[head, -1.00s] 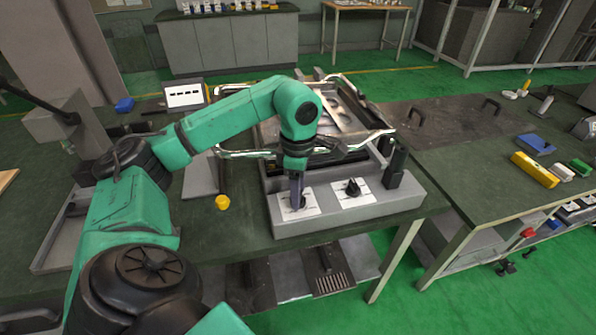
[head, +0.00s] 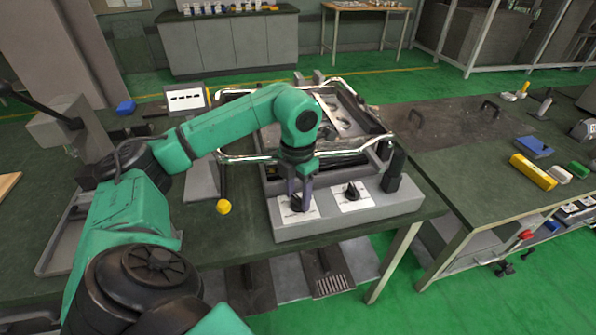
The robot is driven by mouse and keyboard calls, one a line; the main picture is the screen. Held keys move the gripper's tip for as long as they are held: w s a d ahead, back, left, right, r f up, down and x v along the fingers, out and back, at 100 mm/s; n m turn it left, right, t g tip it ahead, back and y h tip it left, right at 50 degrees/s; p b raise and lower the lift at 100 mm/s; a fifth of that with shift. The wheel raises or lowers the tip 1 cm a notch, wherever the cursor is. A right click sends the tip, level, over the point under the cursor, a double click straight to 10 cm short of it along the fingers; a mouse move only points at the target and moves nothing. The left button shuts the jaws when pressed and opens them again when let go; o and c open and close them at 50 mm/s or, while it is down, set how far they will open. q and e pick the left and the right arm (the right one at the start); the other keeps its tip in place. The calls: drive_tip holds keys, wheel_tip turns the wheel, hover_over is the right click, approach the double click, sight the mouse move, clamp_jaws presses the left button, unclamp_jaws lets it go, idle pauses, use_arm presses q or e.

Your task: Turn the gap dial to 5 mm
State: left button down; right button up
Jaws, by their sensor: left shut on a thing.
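The grey control box (head: 330,222) at the front of the heating machine carries two black dials on white label plates. My left gripper (head: 297,205) points down over the left label plate (head: 312,210) and is shut on the left dial, which its fingers mostly hide. The right dial (head: 352,191) stands free on its own plate (head: 366,202). The plate markings are too small to read, so I cannot tell the dial's setting or which dial is the gap dial. My right gripper is not in view.
A black upright post (head: 394,172) stands at the box's right end. Bent metal bars (head: 350,152) cross just behind my wrist. A yellow ball knob (head: 223,207) is left of the box. A yellow block (head: 533,171) lies on the right-hand bench.

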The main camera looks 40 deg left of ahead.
use_arm(q)
drive_tip(key=n, duration=0.5)
drive_tip(key=shift+r+n, duration=0.1)
drive_tip(key=shift+n, duration=0.2)
drive_tip(key=n+p, duration=0.1)
drive_tip(key=n, duration=1.4)
drive_tip(key=shift+n+p, duration=0.35)
drive_tip(key=shift+n, duration=0.05)
drive_tip(key=shift+c, duration=1.4)
unclamp_jaws()
